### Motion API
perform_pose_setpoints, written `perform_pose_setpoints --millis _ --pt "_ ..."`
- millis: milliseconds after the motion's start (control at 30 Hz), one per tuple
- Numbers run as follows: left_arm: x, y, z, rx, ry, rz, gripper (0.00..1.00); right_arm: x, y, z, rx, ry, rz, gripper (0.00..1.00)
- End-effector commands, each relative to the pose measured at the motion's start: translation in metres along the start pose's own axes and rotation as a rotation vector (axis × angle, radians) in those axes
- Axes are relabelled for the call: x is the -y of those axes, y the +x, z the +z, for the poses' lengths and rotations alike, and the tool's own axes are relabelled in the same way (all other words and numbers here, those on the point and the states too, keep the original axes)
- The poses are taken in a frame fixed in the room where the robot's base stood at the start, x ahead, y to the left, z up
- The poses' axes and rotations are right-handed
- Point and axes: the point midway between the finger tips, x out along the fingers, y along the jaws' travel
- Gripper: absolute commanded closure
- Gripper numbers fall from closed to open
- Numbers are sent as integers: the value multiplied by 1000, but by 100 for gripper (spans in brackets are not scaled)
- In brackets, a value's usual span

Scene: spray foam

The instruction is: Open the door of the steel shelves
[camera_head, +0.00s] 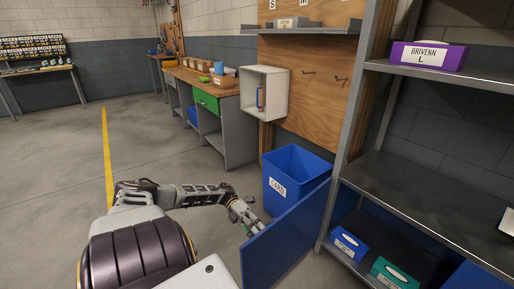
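The steel shelves (420,190) stand at the right, with grey metal boards and posts. Their blue door (287,240) sits low at the left post and is swung outward, away from the shelf front. The lower shelf behind it is exposed. My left arm reaches in from the lower left. My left gripper (247,217) is at the upper outer edge of the door, on its left side. It seems to be touching or very close to the door; I cannot tell which. Its fingers are too small to show whether they are open or shut. My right gripper is out of view.
A blue bin (294,172) labelled CARD stands just behind the door. A blue box (348,243) and a teal box (391,273) are on the lower shelf, and a purple box (428,55) is higher. A workbench (228,105) stands behind. Floor at the left is clear.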

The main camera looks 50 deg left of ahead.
Motion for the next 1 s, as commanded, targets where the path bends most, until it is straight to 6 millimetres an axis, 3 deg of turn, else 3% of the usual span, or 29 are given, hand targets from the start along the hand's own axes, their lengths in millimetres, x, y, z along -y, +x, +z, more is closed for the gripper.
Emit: perform_pose_setpoints --millis 367,1000 --pt "0 -13 1 1 1 1 68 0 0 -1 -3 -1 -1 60" --pt "0 -76 1 2 1 1 68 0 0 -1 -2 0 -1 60"
